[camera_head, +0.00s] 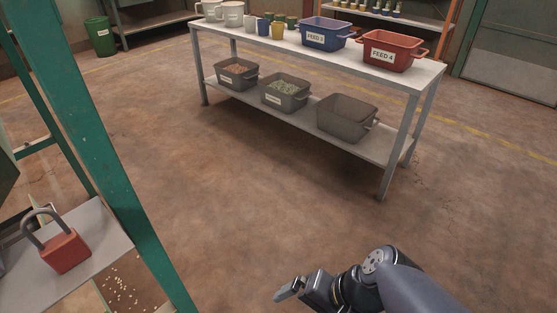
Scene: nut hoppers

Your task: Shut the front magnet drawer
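I see nothing in the head view that I can make out as the front magnet drawer. A green steel frame (85,110) stands at the left, with part of a dark green body (6,165) cut off by the left edge. My gripper (288,290) is low in the middle of the view, over bare floor and to the right of the frame. It points left and touches nothing that I can see. Its fingers overlap from this angle, so I cannot tell whether they are apart.
A red padlock (66,252) sits on a grey plate (100,235) by the frame. Scattered nuts (122,290) lie below. A grey table (425,82) holds a blue bin (325,35) and a red bin (390,52), with grey bins underneath. Brown floor (250,190) between is clear.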

